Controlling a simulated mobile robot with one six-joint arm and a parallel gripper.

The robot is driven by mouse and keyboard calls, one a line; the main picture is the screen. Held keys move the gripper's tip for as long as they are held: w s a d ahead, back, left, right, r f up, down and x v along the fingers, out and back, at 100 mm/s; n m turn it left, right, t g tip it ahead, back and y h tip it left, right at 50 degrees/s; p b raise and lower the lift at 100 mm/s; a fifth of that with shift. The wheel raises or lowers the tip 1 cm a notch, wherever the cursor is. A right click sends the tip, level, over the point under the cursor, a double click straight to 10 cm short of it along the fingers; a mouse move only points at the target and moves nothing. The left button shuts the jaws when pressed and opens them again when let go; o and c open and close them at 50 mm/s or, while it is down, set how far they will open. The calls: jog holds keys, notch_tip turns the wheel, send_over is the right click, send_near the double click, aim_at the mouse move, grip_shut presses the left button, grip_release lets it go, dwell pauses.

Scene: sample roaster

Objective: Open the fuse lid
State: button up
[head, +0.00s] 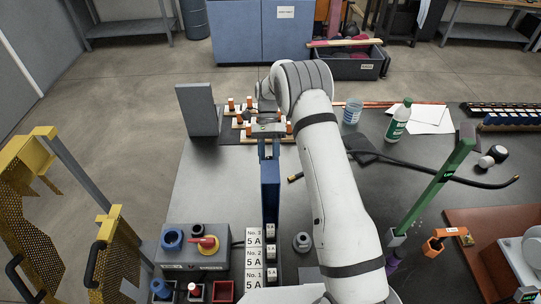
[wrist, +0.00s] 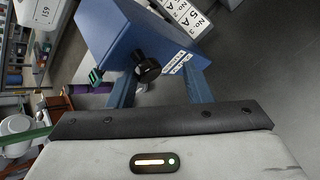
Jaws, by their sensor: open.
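A long blue fuse box (head: 270,188) stands upright near the middle of the bench, with white "5A" labels along its near end. It also shows in the wrist view (wrist: 125,38), with a black knob (wrist: 147,68) on its face and a small white label beside the knob. Which panel is the lid I cannot tell clearly. My gripper (head: 268,150) is at the far end of the box. In the wrist view its blue-grey fingers (wrist: 158,80) are apart, with the knob between them. Whether a finger touches the knob I cannot tell.
A grey switch box (head: 195,248) with a red-and-yellow rotary switch stands left of the near labels. Fuses on racks (head: 232,104) lie beyond the box. A green post (head: 445,175) and a white-green bottle (head: 398,120) stand to the right.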

jog(key=shift+w+d+r, duration=0.1)
jog(key=b+v, duration=0.2)
jog(key=v, duration=0.5)
jog(key=shift+w+r, duration=0.25)
jog(key=shift+c, duration=0.4)
